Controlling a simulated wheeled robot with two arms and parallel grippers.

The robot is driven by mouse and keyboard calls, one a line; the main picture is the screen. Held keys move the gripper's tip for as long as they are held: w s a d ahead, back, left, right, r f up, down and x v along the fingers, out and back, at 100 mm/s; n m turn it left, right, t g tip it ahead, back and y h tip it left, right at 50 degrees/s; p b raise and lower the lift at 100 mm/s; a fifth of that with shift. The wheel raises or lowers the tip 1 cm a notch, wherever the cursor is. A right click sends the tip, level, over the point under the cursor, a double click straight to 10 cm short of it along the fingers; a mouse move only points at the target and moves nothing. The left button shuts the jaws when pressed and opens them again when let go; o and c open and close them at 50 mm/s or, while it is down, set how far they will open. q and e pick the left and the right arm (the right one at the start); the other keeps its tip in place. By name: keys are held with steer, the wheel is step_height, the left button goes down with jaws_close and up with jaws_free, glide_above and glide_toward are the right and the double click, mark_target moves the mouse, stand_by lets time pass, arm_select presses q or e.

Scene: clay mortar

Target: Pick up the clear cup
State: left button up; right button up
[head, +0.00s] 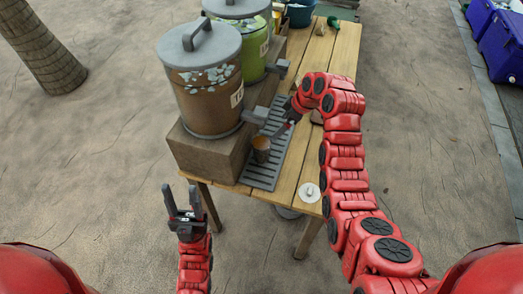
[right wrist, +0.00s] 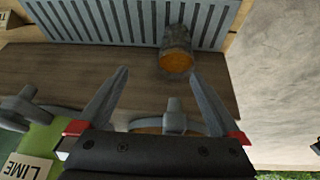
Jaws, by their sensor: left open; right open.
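The clear cup (head: 261,149) holds an orange-brown drink and stands upright on the grey slatted drip tray (head: 262,178), below the brown dispenser's spout. In the right wrist view the cup (right wrist: 176,40) is just beyond the fingertips, nearer the right-hand finger. My right gripper (head: 279,128) is open and empty, behind and slightly right of the cup in the head view; its fingers (right wrist: 160,74) are spread in the wrist view. My left gripper (head: 182,202) is open and empty, off the table at the lower left.
The brown dispenser (head: 203,95) and a green one (head: 257,45) stand on a wooden block (head: 200,148) beside the tray. A white round lid-like disc (head: 309,192) lies at the table's (head: 285,185) near corner. Blue bins (head: 503,42) stand far right.

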steer(key=s, duration=0.1)
steer(key=g+b, duration=0.1)
glide_toward(267, 144)
steer(key=shift+n, duration=0.4)
steer(key=a+f, duration=0.1)
steer(key=f, duration=0.1)
steer(key=s+a+f, duration=0.1)
steer(key=a+f, duration=0.1)
steer(key=f, duration=0.1)
steer(key=shift+s+a+f, duration=0.25)
steer(key=shift+a+f, duration=0.35)
steer(key=shift+f, duration=0.2)
steer(key=b+x, duration=0.1)
steer(key=x, duration=0.3)
steer(key=shift+s+f, duration=0.1)
steer(key=shift+c, duration=0.2)
steer(key=shift+c, duration=1.2)
jaws_close()
